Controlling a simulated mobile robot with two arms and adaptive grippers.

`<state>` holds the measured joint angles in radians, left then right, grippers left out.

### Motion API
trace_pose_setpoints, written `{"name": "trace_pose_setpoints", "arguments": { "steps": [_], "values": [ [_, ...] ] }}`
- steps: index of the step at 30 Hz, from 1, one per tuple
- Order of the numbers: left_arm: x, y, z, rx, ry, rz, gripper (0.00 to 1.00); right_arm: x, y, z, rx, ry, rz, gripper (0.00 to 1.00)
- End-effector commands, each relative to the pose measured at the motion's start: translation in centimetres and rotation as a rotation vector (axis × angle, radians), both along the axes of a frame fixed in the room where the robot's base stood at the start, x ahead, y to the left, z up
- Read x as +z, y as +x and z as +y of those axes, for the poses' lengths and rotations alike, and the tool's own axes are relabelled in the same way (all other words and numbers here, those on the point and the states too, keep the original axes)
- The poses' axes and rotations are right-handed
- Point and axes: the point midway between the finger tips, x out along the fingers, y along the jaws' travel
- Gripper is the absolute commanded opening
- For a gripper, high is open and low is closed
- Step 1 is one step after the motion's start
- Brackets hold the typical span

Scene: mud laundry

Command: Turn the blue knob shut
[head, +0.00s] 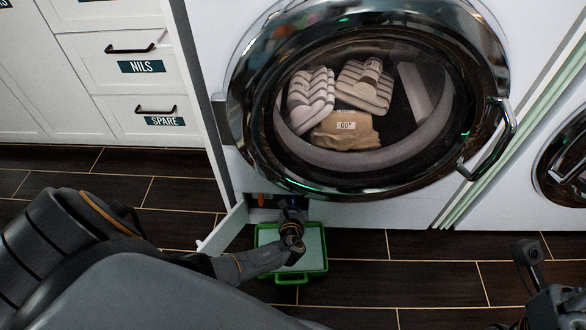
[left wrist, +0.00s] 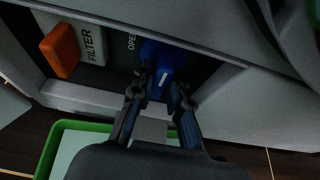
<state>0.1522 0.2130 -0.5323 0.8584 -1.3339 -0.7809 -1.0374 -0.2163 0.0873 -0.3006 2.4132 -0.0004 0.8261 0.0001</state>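The blue knob (left wrist: 162,68) is in the recess low on the washer front, beside the partly hidden letters "OPE". My left gripper (left wrist: 160,86) has its two fingers apart, one on each side of the knob's lower part. I cannot tell whether they press on it. In the head view my left gripper (head: 291,207) reaches to the recess under the round door, and the knob is hidden there. My right gripper (head: 530,262) shows only in part at the lower right, away from the washer's recess, and its fingers are not clear.
An orange knob (left wrist: 61,50) sits left of the "FILTER" label (left wrist: 91,42). A green tray (head: 317,272) lies on the floor below the recess. An open white flap (head: 222,230) stands to its left. The washer door (head: 260,150) is shut on striped and tan items.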

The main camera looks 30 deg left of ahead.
Motion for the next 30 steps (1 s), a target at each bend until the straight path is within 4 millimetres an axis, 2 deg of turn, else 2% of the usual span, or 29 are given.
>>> {"name": "trace_pose_setpoints", "arguments": {
  "steps": [1, 3, 12, 17, 30],
  "values": [
    [-0.1, -0.1, 0.0, 0.000, 0.000, 0.001, 0.29, 0.0, 0.0, 0.0, 0.000, 0.000, 0.000, 0.38],
    [-0.1, 0.0, 0.0, 0.000, 0.000, 0.001, 0.38, 0.0, 0.0, 0.0, 0.000, 0.000, 0.001, 0.38],
    [0.0, -0.1, 0.0, 0.001, -0.002, -0.001, 0.38, -0.2, 0.2, 0.0, -0.001, -0.002, 0.010, 0.38],
    [0.3, -0.8, -0.5, -0.001, -0.003, -0.003, 0.38, -0.1, 0.1, 0.0, -0.001, -0.001, 0.007, 0.38],
    [3.1, -6.8, -4.2, -0.001, -0.004, 0.001, 0.38, 0.0, 0.1, 0.0, 0.000, 0.000, 0.004, 0.38]
  ]
}}
